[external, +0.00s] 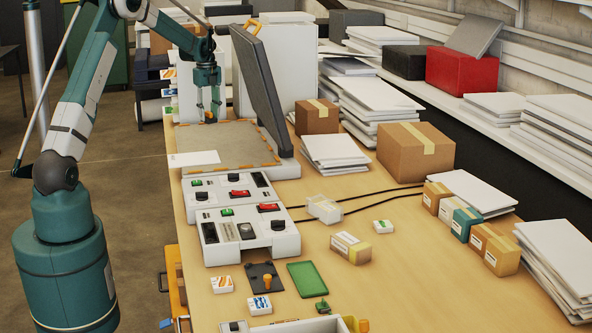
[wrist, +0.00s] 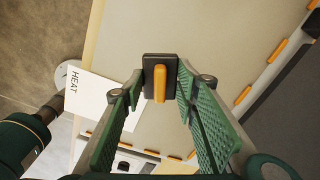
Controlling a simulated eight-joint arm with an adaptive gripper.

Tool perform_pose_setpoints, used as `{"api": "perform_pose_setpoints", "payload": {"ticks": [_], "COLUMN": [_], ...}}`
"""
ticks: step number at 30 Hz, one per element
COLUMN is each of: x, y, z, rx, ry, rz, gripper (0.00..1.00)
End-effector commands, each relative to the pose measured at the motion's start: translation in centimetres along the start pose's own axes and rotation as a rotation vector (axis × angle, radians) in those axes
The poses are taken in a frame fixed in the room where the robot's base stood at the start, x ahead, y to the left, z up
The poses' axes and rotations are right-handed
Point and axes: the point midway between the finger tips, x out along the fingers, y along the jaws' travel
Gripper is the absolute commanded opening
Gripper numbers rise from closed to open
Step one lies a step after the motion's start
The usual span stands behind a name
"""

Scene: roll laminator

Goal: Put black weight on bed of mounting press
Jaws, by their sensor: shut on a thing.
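The black weight (wrist: 157,88), a dark block with an orange grip on it, sits between the fingertips of my gripper (wrist: 157,90) in the wrist view. My gripper is shut on it. In the external view my gripper (external: 209,114) points down at the far side of the mounting press bed (external: 215,145); the weight is tiny there. The bed is a flat grey-beige surface with orange dashes along its edges, also behind the weight in the wrist view (wrist: 220,45). I cannot tell how much gap lies between weight and bed.
The press's dark lid (external: 262,85) stands raised at the bed's right. A white card (external: 194,159) marked HEAT overlaps the bed's near left corner. Control boxes (external: 243,225) stand nearer the camera. Boxes and paper stacks (external: 335,153) lie to the right. Most of the bed is clear.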

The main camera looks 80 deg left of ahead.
Motion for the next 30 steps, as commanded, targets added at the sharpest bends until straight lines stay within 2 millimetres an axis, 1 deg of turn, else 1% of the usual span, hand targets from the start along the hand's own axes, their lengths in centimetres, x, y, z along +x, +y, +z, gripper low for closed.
{"api": "perform_pose_setpoints", "payload": {"ticks": [5,12,18,30], "x": [1.0,4.1,5.9,6.3], "y": [0.0,0.0,0.0,0.0], "z": [0.0,0.0,0.0,0.0], "rx": [0.000,0.000,0.000,0.000], "ry": [0.000,0.000,0.000,0.000], "rz": [0.000,0.000,0.000,0.000], "gripper": [0.09,0.09,0.09,0.09]}}
